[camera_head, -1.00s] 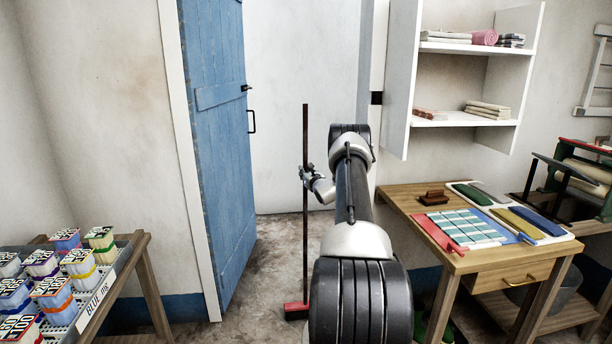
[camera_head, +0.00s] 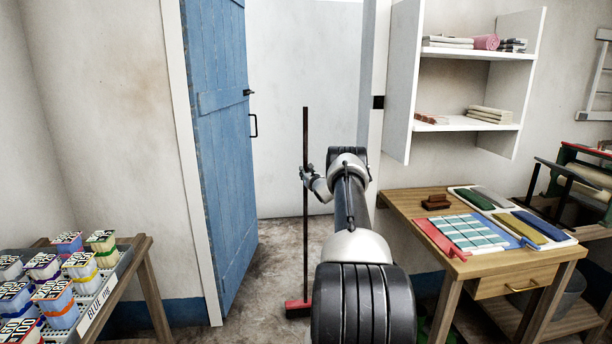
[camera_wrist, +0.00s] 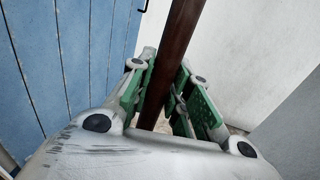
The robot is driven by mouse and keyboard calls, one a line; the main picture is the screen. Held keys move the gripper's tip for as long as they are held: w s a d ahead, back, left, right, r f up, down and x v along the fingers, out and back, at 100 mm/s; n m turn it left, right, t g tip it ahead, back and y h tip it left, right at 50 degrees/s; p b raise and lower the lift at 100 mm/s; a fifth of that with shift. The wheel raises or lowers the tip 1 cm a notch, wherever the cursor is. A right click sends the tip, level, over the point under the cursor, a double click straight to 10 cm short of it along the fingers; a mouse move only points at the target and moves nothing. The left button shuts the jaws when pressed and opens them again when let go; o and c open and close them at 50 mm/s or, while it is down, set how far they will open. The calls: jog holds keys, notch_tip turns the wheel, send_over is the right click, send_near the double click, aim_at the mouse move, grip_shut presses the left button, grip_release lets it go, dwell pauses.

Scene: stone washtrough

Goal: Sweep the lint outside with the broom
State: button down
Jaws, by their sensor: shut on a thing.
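The broom (camera_head: 305,215) stands upright on the floor in the head view, with a dark brown handle and a red head at the bottom. My gripper (camera_head: 308,178) is shut on the handle about halfway up. In the wrist view, the green-padded fingers of my gripper (camera_wrist: 166,98) close around the brown handle (camera_wrist: 178,45). The broom head (camera_head: 298,307) rests at floor level in front of the doorway, partly beside my arm. I cannot make out any lint in these frames; part of the floor is hidden by my arm.
A blue door (camera_head: 222,140) stands open left of the doorway. A rack of labelled tubs (camera_head: 118,285) stands at the left. A wooden table (camera_head: 400,203) with cloths and a white shelf (camera_head: 470,124) are at the right. Bare floor (camera_head: 275,240) shows between.

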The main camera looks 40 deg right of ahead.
aim_at(306, 156)
jog(key=shift+r, duration=0.15)
jog(key=shift+r, duration=4)
